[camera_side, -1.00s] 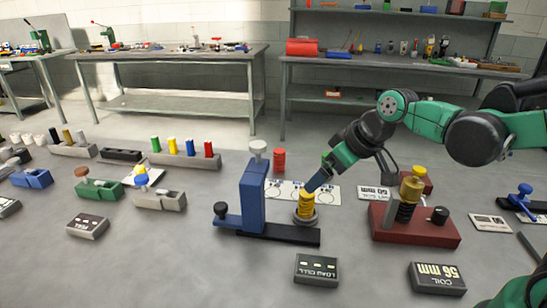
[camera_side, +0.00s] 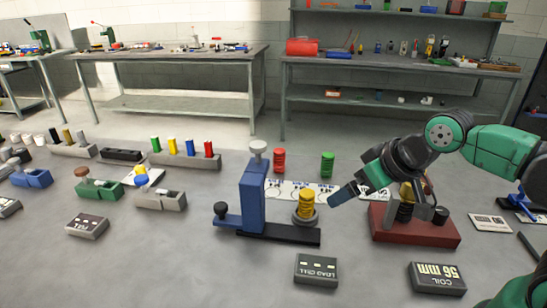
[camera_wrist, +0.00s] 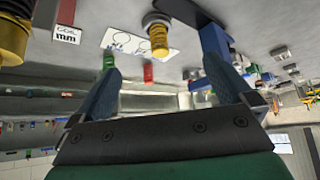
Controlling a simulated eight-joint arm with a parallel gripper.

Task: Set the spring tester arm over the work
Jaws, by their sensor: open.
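The spring tester has a blue upright post (camera_side: 253,195) with a pale knob on top, a black base (camera_side: 290,235) and a blue side piece with a black knob (camera_side: 221,209). A yellow spring (camera_side: 306,204) stands upright on a round seat at the right of the base. No arm lies over the spring. My gripper (camera_side: 338,197) is right of the spring, apart from it, tilted down to the left. In the wrist view its blue fingers (camera_wrist: 164,90) are spread and empty. The yellow spring (camera_wrist: 158,38) and blue post (camera_wrist: 214,42) show beyond them.
A maroon fixture (camera_side: 415,228) with a yellow-topped coil stands close behind and below my arm. Red (camera_side: 279,160) and green (camera_side: 327,164) springs stand near a white marked card (camera_side: 283,190). Label blocks (camera_side: 317,270) (camera_side: 437,278) lie in front. Other fixtures stand left.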

